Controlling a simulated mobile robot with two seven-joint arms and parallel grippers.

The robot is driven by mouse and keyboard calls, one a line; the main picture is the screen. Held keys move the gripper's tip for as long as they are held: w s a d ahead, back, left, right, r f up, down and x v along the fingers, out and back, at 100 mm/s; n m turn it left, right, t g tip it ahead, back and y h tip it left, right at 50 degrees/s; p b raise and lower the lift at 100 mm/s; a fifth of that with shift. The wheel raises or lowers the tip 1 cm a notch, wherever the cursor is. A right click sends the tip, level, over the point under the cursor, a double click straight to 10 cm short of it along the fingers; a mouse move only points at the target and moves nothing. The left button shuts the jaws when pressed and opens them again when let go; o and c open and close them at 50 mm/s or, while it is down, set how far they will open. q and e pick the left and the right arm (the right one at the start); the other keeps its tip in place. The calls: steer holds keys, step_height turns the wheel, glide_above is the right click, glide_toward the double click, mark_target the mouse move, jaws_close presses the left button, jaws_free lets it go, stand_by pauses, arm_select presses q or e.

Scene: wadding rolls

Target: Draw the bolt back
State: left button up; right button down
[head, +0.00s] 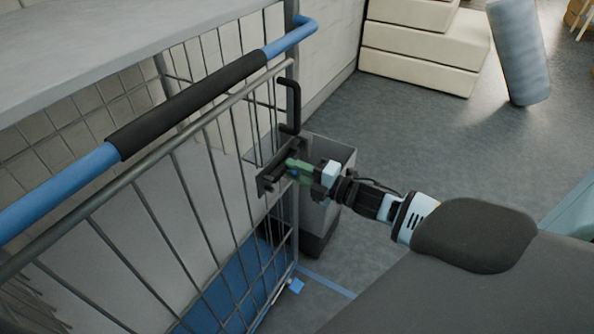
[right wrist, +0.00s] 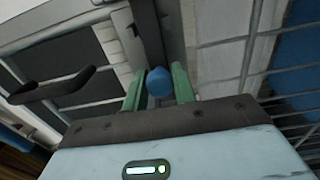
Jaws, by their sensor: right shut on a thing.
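The bolt (head: 272,181) is a dark metal piece mounted on the edge of the wire gate (head: 215,180), in the middle of the head view. Its blue knob (right wrist: 158,82) shows in the right wrist view between two green fingers. My right gripper (head: 296,168) reaches in from the right of the head view and is shut on the knob. The fingers and the gripper body hide much of the bolt, so I cannot tell how far its rod reaches. My left gripper is in neither view.
A push bar (head: 190,102), blue with a black grip, runs along the top of the gate. A black bent handle (head: 291,104) stands above the bolt. A grey bin (head: 330,150) is close behind my gripper. Cream steps (head: 420,50) and a blue-grey roll (head: 520,50) are farther back. Open floor lies between.

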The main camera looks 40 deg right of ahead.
mark_target(276, 180)
steer(key=a, duration=0.1)
steer(key=s+a+p, duration=0.1)
steer(key=a, duration=0.2)
steer(key=shift+s+r+p, duration=0.1)
steer(key=shift+s+p, duration=0.2)
steer(key=shift+s+a, duration=0.15)
steer(key=shift+a, duration=0.1)
steer(key=c, duration=1.2)
jaws_free()
steer(key=shift+a, duration=0.1)
steer(key=shift+o, duration=0.2)
steer(key=shift+s+d+f, duration=0.2)
steer(key=shift+s+d, duration=0.15)
steer(key=shift+s, duration=0.2)
steer(key=v, duration=0.6)
steer(key=shift+s, duration=0.35)
